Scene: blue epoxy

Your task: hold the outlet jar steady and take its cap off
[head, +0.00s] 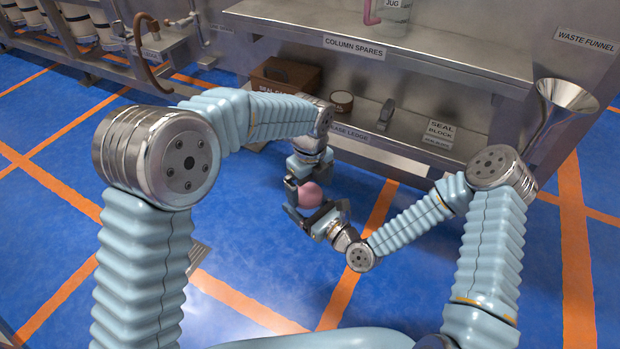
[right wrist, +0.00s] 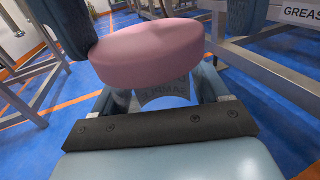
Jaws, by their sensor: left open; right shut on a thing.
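The outlet jar's pink cap (head: 310,194) shows in the head view between my two grippers. In the right wrist view the cap (right wrist: 150,50) is a broad pink disc on top of the jar (right wrist: 163,96), whose pale body bears a partly readable label. My right gripper (right wrist: 163,88) is shut on the jar body below the cap. My left gripper (head: 304,186) is open, its dark fingers on either side of the cap; I cannot tell whether they touch it. In the head view the jar body is mostly hidden by the cap and grippers.
A steel bench with a shelf labelled column spares (head: 355,47) stands behind. Its lower ledge holds a brown box (head: 285,75), a small round container (head: 341,101) and a seal block sign (head: 440,130). A waste funnel (head: 567,95) stands at right. Blue floor is open below the grippers.

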